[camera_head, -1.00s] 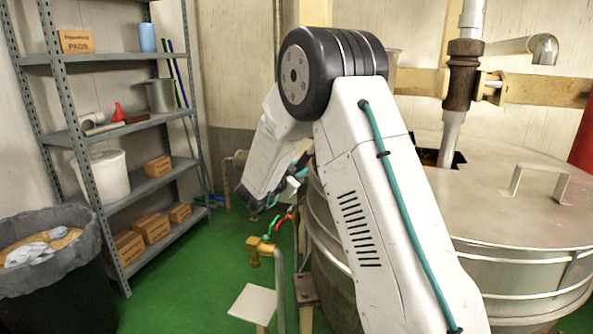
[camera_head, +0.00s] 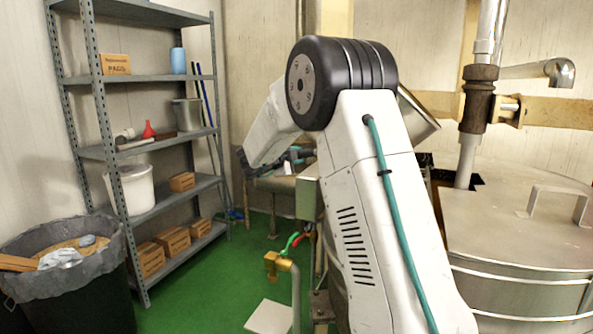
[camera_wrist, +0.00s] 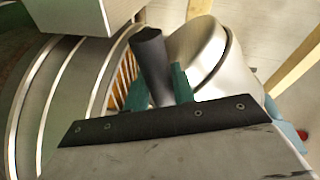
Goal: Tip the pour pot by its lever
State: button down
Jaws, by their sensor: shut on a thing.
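In the wrist view, my gripper (camera_wrist: 159,82) has its green fingers closed around the black lever grip (camera_wrist: 150,52). The shiny metal pour pot (camera_wrist: 200,48) is just beyond and to the right of the grip. In the head view, part of the pot (camera_head: 420,112) shows behind my arm, clearly tilted with its upper end leaning left. My arm hides most of the pot and the lever there. The pot's contents cannot be seen.
The large steel kettle (camera_head: 535,225) with a lid handle (camera_head: 560,198) fills the right. A vertical pipe (camera_head: 466,150) rises behind it. A brass valve (camera_head: 278,263) stands low in front. A shelf (camera_head: 148,147) and a lined bin (camera_head: 65,275) are left. Green floor is open between.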

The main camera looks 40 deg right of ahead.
notch_tip(320, 180, up, 9)
jog(key=m+t+y, duration=0.1)
jog(key=m, duration=0.3)
jog(key=shift+f+m, duration=0.1)
jog(key=shift+m, duration=0.2)
jog(key=s+d+r+m+t+y, duration=0.1)
jog(key=s+r+m, duration=0.3)
jog(key=r, duration=0.4)
jog(key=shift+d+m+t, duration=0.5)
jog(key=shift+d+m, duration=0.1)
jog(key=shift+m, duration=0.1)
jog(key=shift+r, duration=0.1)
jog(key=c, duration=1.2)
grip_release()
jog(key=shift+s+d, duration=0.1)
jog(key=shift+s, duration=0.05)
